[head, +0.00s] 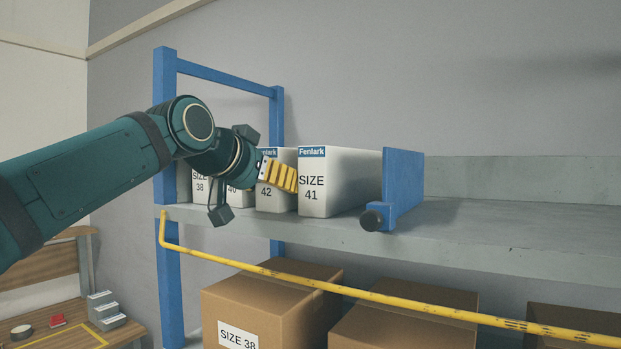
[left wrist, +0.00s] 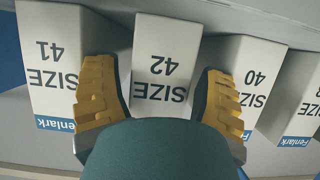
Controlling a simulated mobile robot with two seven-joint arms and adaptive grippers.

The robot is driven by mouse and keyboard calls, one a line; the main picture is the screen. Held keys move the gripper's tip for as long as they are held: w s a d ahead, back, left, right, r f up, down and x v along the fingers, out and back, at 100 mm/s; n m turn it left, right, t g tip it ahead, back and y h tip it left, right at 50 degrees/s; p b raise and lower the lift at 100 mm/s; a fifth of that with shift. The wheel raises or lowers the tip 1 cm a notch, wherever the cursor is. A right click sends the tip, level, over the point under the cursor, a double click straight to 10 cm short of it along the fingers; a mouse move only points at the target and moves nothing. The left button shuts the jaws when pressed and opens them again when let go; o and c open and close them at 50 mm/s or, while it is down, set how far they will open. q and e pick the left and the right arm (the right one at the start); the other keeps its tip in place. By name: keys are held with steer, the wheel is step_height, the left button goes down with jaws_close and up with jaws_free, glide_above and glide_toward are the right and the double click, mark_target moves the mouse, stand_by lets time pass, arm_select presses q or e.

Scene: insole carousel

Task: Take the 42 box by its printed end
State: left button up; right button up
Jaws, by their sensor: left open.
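The 42 box (head: 272,203) is a white carton standing on the grey shelf, its printed end facing out. In the left wrist view the 42 box (left wrist: 166,42) lies between the yellow fingers of my left gripper (left wrist: 158,75). The fingers are spread, one on each side of its printed end, with small gaps visible. In the head view my left gripper (head: 279,177) is in front of the box and covers part of its print; one finger is hidden. My right gripper is in neither view.
The 41 box (head: 312,197) and the 40 box (left wrist: 247,75) flank the 42 box closely. The 38 box (head: 200,187) stands farther left. A blue end stop (head: 404,185) is right of the 41 box. A yellow rail (head: 400,299) runs below the shelf.

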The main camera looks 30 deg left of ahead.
arm_select(q)
steer(key=shift+r, duration=0.1)
steer(key=c, duration=1.1)
steer(key=shift+o, duration=0.2)
